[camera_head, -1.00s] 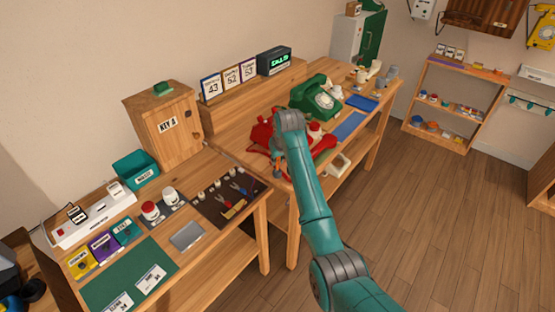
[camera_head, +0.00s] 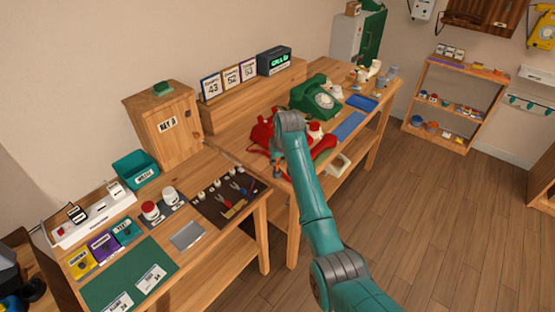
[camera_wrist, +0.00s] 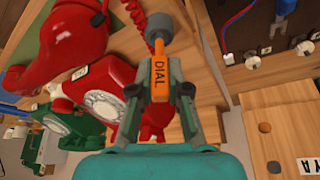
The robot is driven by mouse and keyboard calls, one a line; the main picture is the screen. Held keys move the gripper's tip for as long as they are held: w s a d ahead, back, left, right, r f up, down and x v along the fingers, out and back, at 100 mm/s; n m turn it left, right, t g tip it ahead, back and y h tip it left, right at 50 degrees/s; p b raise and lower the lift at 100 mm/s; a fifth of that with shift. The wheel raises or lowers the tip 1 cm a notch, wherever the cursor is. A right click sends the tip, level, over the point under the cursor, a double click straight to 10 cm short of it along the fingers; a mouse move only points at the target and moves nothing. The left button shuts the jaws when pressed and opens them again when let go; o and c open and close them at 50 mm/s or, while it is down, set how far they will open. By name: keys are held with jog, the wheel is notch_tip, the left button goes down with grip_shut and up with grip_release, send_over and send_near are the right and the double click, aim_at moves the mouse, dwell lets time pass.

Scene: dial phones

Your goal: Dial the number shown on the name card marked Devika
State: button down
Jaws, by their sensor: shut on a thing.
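My gripper (camera_wrist: 160,88) is shut on an orange tool marked DIAL (camera_wrist: 159,72), which has a grey rounded end. In the head view my gripper (camera_head: 278,170) is mostly hidden by my arm, over the red phone's area. The red phone (camera_head: 262,133) has a pale rotary dial (camera_wrist: 104,104), seen left of the tool in the wrist view. The tool's tip appears apart from the dial. Its red handset (camera_head: 325,146) seems to lie off the body. Three name cards stand on the shelf: 43 (camera_head: 211,88), 52 (camera_head: 231,76) and 53 (camera_head: 248,70). Their names are too small to read surely.
A green phone (camera_head: 308,95) stands behind the red one. A display box (camera_head: 274,61) with green lettering is right of the cards. A wooden KEY A cabinet (camera_head: 163,125) and a tool mat (camera_head: 229,199) are to the left.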

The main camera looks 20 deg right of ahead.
jog(key=shift+f, duration=1.1)
jog(key=c, duration=1.1)
grip_release()
jog(key=shift+o, duration=0.2)
jog(key=shift+r, duration=0.1)
jog(key=v, duration=1.2)
